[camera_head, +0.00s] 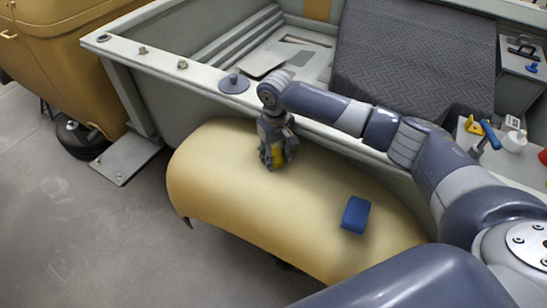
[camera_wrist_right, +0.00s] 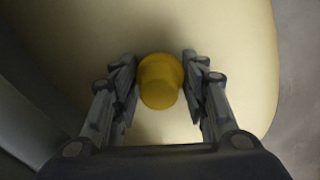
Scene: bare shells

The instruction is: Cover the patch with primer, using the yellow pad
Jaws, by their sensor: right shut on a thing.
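The yellow pad (camera_head: 278,156) is held by my right gripper (camera_head: 275,160) over the left part of a cream curved panel (camera_head: 215,185). In the right wrist view the pad (camera_wrist_right: 160,82) is a round yellow piece between the two fingers of my right gripper (camera_wrist_right: 160,85), against the panel (camera_wrist_right: 215,30). I cannot tell whether the pad touches the panel. No patch edge or primer stands out on the panel in either view. A blue block (camera_head: 355,214) lies on the panel's right part. My left gripper is not in view.
A grey open bed (camera_head: 160,75) with a dark ribbed mat (camera_head: 415,60) stands behind the panel. A grey round piece (camera_head: 234,83) sits on its rim. Tools and a white roll (camera_head: 514,141) lie on a ledge at right. A yellow body (camera_head: 60,55) stands at left.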

